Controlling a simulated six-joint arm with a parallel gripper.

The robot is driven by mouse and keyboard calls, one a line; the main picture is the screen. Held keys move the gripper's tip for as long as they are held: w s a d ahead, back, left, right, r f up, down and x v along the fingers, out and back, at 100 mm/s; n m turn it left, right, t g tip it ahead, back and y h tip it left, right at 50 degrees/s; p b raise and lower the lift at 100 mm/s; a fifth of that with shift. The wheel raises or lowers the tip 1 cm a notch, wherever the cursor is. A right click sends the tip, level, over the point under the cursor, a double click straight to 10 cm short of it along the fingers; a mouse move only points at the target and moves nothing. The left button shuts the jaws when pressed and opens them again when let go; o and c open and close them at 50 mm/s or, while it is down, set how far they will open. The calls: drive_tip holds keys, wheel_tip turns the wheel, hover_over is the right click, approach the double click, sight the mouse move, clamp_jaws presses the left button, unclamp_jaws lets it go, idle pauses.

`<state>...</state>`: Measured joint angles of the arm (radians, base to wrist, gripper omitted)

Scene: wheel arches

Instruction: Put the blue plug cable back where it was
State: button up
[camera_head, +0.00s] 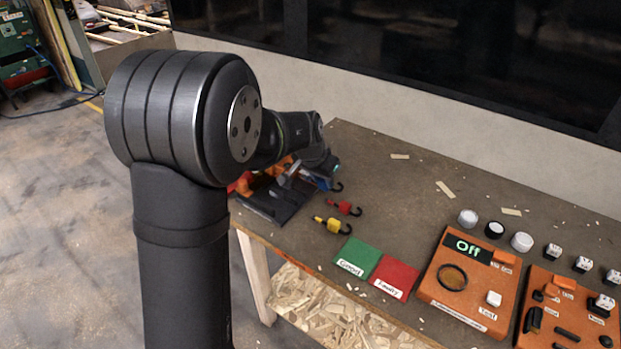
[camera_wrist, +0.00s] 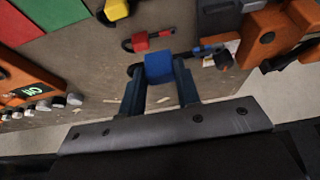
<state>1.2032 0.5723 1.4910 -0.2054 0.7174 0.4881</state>
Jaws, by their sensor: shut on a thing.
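The blue plug cable has a blue plug body, seen in the wrist view (camera_wrist: 158,67) between the two fingers of my gripper (camera_wrist: 157,80). My gripper is shut on it. In the head view, the blue plug (camera_head: 324,185) shows just under my gripper (camera_head: 322,178), with its black hooked end sticking out to the right. I cannot tell whether the plug touches the table. The red plug cable (camera_head: 343,208) and the yellow plug cable (camera_head: 333,226) lie on the table in front of it, apart from my gripper.
A dark stand with orange parts (camera_head: 283,205) is close beside my gripper, partly hidden by my arm. A green card (camera_head: 357,258) and a red card (camera_head: 395,280) lie in front. An orange tester (camera_head: 440,292) reads "Off". Table right of the blue plug is mostly clear.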

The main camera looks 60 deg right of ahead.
drive_tip(key=s+a+f, duration=0.4)
drive_tip(key=a+f, duration=0.1)
drive_tip(key=a, duration=0.5)
drive_tip(key=shift+s+a+f, duration=0.1)
drive_tip(key=shift+f, duration=1.5)
drive_tip(key=shift+s+f, duration=0.1)
drive_tip(key=shift+f, duration=1.45)
drive_tip(key=shift+f, duration=0.1)
drive_tip(key=o, duration=1.1)
drive_tip(key=v, duration=1.7)
drive_tip(key=shift+r, duration=0.25)
drive_tip(key=shift+f, duration=0.1)
